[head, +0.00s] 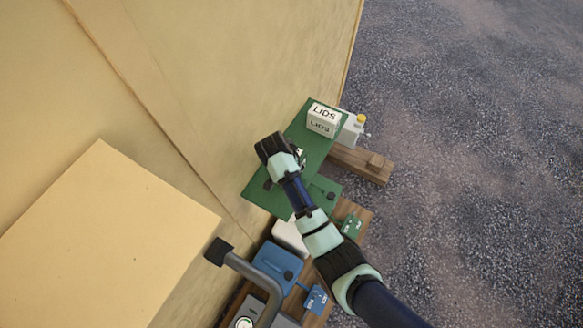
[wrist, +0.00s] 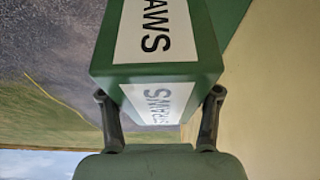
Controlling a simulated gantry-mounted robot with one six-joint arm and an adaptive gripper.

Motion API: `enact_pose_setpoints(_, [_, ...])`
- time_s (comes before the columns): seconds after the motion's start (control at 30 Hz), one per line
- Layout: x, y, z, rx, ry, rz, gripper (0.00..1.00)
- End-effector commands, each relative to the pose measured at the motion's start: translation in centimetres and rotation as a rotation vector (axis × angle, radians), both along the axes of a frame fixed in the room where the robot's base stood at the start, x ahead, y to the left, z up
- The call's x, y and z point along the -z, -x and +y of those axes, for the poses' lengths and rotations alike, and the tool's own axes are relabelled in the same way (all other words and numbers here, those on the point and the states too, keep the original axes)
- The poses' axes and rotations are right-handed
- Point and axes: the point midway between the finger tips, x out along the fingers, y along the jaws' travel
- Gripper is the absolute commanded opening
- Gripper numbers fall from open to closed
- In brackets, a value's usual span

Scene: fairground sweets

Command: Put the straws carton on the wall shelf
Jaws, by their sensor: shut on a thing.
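The straws carton (wrist: 155,72) is a green box with white STRAWS labels, seen close up in the wrist view. My gripper (wrist: 160,98) is shut on it, one dark finger at each side. In the head view my arm reaches over the green wall shelf (head: 262,196) and its end covers most of the carton. Only a small pale patch shows beside my wrist there, perhaps part of its label. I cannot tell whether the carton touches the shelf.
A white LIDS carton (head: 323,120) stands at the shelf's far end. A pale machine with a yellow knob (head: 361,118) is just beyond it. A blue box (head: 278,262) and a wooden counter (head: 350,216) lie below. The tan wall (head: 240,80) is close on the left.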

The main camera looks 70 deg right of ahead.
Motion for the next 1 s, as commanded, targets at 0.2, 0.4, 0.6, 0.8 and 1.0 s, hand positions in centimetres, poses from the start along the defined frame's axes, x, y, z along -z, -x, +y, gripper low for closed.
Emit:
enact_pose_setpoints(0.2, [1.3,-0.1,-0.1,0.001,0.002,-0.001,0.16])
enact_pose_setpoints(0.4, [4.3,0.0,0.0,0.000,0.000,0.001,0.16])
enact_pose_setpoints(0.6, [5.0,-0.1,-0.1,-0.001,0.002,-0.001,0.16])
enact_pose_setpoints(0.8, [5.4,-0.1,0.0,0.000,0.001,-0.001,0.16])
enact_pose_setpoints(1.0, [5.3,0.0,0.0,0.000,0.001,-0.001,0.87])
